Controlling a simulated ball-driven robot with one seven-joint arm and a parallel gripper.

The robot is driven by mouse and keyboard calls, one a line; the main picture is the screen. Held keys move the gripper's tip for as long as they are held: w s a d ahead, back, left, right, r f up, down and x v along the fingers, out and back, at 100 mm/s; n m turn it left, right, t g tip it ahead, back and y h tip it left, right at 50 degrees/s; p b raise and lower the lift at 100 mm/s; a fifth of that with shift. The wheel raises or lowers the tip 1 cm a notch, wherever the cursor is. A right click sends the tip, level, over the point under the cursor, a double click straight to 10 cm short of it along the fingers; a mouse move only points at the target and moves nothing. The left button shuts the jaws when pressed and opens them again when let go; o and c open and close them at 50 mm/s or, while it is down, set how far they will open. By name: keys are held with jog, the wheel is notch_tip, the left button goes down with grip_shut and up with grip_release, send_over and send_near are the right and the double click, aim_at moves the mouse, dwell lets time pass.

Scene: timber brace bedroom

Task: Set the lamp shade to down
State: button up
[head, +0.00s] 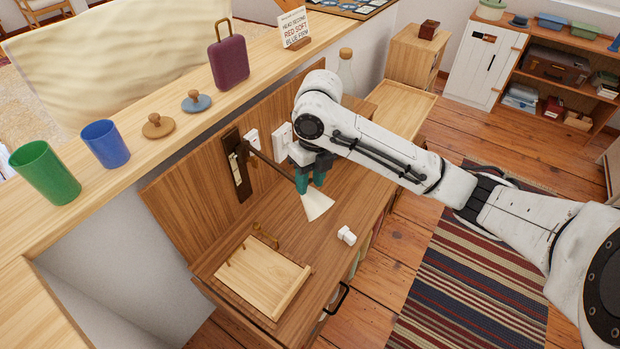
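The lamp has a dark wall plate (238,166) on the wooden back panel, and a thin dark arm reaches out from it. At the arm's end hangs a small cream cone shade (317,205). Its narrow end is toward the arm and its wide end faces toward the lower right of the picture, over the desk top. My gripper (311,184) has teal fingers and points downward right at the narrow end of the shade. The fingers overlap the lamp's end in this view. I cannot tell whether they touch or grip it, or how wide they are apart.
The wooden desk (240,258) holds a pale board (262,278) and a small white block (346,236). White switch-like fittings (280,141) are beside the lamp plate. The ledge above carries a green cup (45,173), a blue cup (105,144), two knobbed lids and a purple case (229,62).

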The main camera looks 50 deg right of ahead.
jog(key=shift+f, duration=0.2)
grip_shut()
dwell(0.3)
dwell(1.1)
